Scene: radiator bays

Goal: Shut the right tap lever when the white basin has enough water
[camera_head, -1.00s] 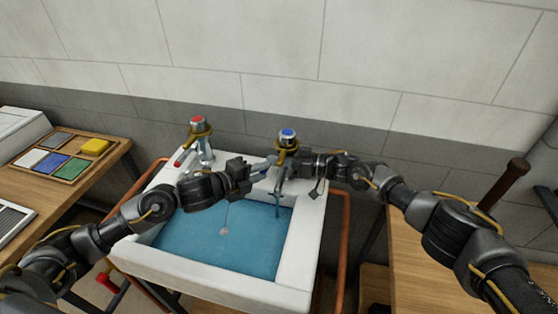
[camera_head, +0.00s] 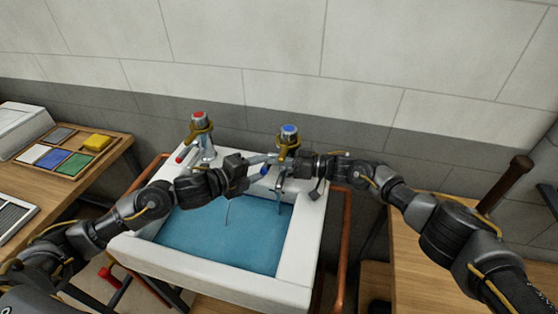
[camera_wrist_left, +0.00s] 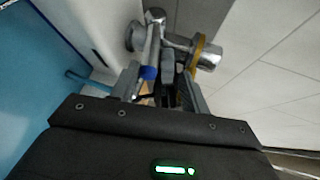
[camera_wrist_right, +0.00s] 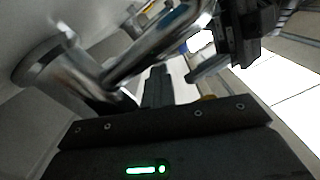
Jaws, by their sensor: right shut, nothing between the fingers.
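The white basin (camera_head: 205,267) holds blue water (camera_head: 200,240), its surface below the rim. The right tap (camera_head: 288,133) has a blue cap; its blue-tipped lever (camera_head: 265,170) also shows in the left wrist view (camera_wrist_left: 148,73). A thin stream (camera_head: 279,207) falls beneath this tap. My left gripper (camera_head: 260,161) is open beside the right tap, its fingers spread with the lever's tip between them; contact is unclear. My right gripper (camera_head: 288,168) is shut and empty, close against the right tap. Its fingertips show in the right wrist view (camera_wrist_right: 157,85), beside the chrome tap (camera_wrist_right: 145,55).
The red-capped left tap (camera_head: 199,123) stands behind the basin's left side. A thin pale line (camera_head: 227,212) rises from the water. Orange pipes (camera_head: 345,240) flank the basin. Wooden benches stand left and right; the left one holds a tray of coloured blocks (camera_head: 64,155).

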